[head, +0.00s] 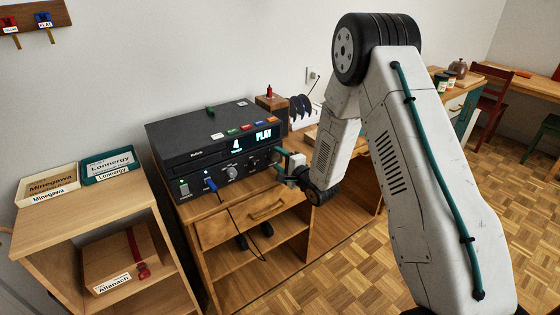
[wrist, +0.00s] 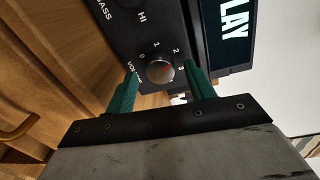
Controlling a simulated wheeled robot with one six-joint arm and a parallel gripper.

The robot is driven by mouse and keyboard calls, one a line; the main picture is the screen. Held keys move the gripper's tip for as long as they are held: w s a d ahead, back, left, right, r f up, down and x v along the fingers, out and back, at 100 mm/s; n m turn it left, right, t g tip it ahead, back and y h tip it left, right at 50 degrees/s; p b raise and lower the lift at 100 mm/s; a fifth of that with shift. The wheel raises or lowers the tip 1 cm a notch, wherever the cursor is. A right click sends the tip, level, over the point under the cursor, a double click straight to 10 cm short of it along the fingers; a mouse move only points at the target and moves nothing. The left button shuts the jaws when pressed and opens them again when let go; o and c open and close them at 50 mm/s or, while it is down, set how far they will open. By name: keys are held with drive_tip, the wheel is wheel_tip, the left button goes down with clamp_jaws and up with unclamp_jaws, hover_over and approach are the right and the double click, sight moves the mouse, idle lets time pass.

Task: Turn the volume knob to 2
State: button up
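The volume knob (wrist: 160,68) is a small round metallic knob on a black panel in the wrist view, with 0, 1, 2 and 3 printed around it. In the head view my gripper (head: 279,160) is at the right end of the black player (head: 205,152), largely covering the knob there. The player's display reads 4 and PLAY.
The player stands on a wooden cabinet (head: 225,232). A larger knob (head: 232,172) and a blue plug (head: 210,184) with a hanging cable are on its front. A wooden box (head: 272,103) stands behind it. Labelled trays (head: 107,166) sit on the left shelf.

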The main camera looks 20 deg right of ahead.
drive_tip(key=v, duration=0.7)
drive_tip(key=shift+s, duration=0.4)
drive_tip(key=shift+d, duration=0.1)
wheel_tip(320, 180, down, 9)
drive_tip(key=s+d+n+g+h, duration=0.2)
drive_tip(key=s+n+g+h, duration=0.1)
drive_tip(key=n+g, duration=0.15)
drive_tip(key=s+d+r+n+g+h, duration=0.2)
drive_tip(key=s+d+n+g, duration=0.1)
drive_tip(key=s+g, duration=0.25)
drive_tip(key=s+a+r+n+g, duration=0.2)
drive_tip(key=s+r+n, duration=0.2)
drive_tip(key=s+r, duration=1.1)
drive_tip(key=s+a+r+n+g, duration=0.2)
drive_tip(key=s+r+n+g, duration=0.1)
drive_tip(key=s+r, duration=1.2)
drive_tip(key=shift+s+a+r+n+h, duration=0.3)
drive_tip(key=shift+s+n, duration=0.25)
drive_tip(key=shift+s, duration=0.55)
